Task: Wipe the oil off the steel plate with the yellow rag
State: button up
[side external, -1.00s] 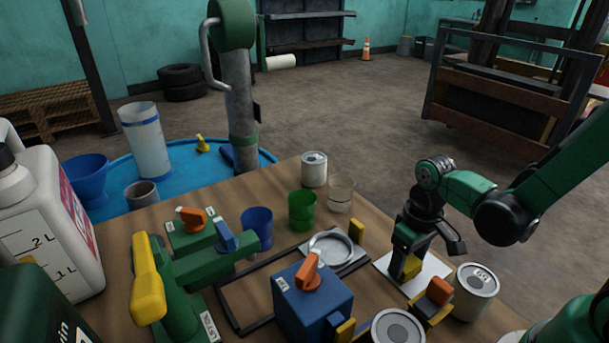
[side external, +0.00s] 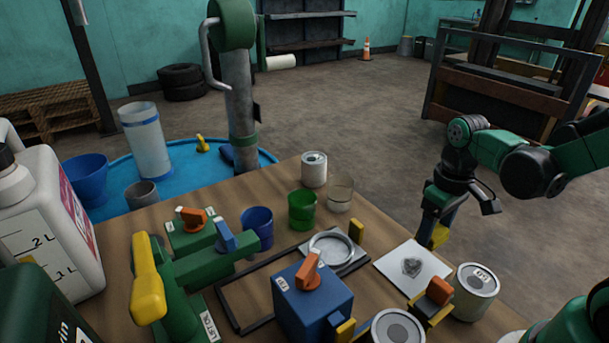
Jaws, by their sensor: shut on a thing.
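The steel plate (side external: 394,262) is a pale square lying flat at the right side of the wooden table. A dark grey oil smear (side external: 412,266) shows on its middle. My gripper (side external: 438,236) is shut on the yellow rag (side external: 440,236), just beyond the plate's far right edge. The rag hangs below the fingers and looks raised above the plate. My gripper hides part of the rag.
A can (side external: 475,290) and a yellow holder with an orange knob (side external: 437,294) stand close to the plate's near edge. A blue box with an orange handle (side external: 312,300) and a ring on a plate (side external: 331,248) are to its left. Cups stand behind.

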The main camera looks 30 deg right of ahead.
aim_at(436, 229)
jog(key=shift+r, duration=1.75)
jog(key=shift+f, duration=0.2)
